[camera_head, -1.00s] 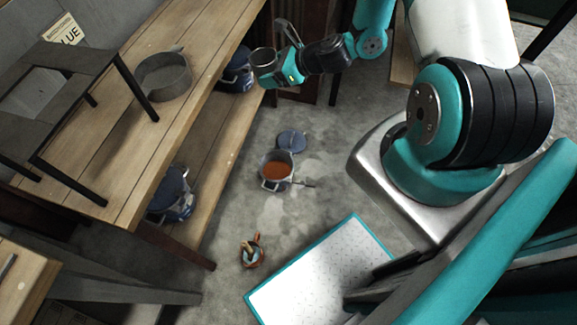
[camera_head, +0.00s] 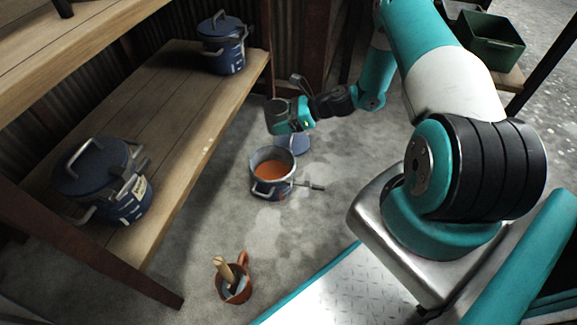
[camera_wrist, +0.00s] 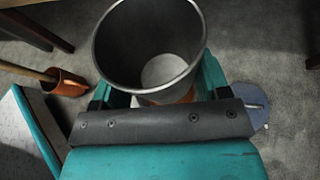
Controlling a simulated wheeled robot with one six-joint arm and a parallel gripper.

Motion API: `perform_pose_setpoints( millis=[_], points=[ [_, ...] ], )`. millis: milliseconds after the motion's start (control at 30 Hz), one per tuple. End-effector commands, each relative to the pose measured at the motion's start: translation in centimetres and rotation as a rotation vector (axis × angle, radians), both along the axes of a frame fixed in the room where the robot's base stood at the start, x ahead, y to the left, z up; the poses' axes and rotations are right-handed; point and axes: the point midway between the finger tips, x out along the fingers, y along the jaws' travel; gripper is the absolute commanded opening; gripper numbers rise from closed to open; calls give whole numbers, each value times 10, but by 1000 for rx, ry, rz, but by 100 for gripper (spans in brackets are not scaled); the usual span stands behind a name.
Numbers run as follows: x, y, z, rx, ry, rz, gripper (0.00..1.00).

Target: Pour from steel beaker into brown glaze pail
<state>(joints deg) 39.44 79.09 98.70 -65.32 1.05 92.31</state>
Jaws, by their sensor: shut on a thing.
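My gripper (camera_head: 284,118) is shut on the steel beaker (camera_head: 277,102), a dark metal cup held roughly upright. In the wrist view the beaker (camera_wrist: 110,45) fills the top middle, with a pale round area at its bottom; I cannot tell whether that is liquid. The brown glaze pail (camera_head: 272,191) stands on the floor, open, with orange-brown glaze inside and a side handle pointing right. In the head view the beaker is above and behind the pail. In the wrist view the beaker mostly hides the pail; only a sliver of orange shows below it.
A blue lid (camera_head: 297,145) lies on the floor behind the pail. A copper pot (camera_head: 238,292) with a wooden-handled tool stands nearer. Lidded blue pots (camera_head: 110,185) (camera_head: 222,50) sit on the low wooden shelf (camera_head: 160,130) at left. A green bin (camera_head: 492,42) is at back right.

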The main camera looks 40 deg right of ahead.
Motion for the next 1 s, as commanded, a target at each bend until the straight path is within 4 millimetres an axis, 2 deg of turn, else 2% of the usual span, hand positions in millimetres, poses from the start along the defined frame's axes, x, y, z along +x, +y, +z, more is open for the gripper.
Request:
perform_pose_setpoints(
  millis=[33, 100, 200, 333, 533, 1000],
  points=[
    [0, -4, -40, 5, -2, 8, 38],
    [0, -8, -65, 11, -5, 24, 38],
    [0, -12, -96, 22, -7, 44, 38],
    [-1, -17, -123, 31, -9, 64, 38],
    [-1, -20, -137, 39, -10, 79, 38],
    [-1, -21, -130, 39, -10, 80, 38]
  ],
)
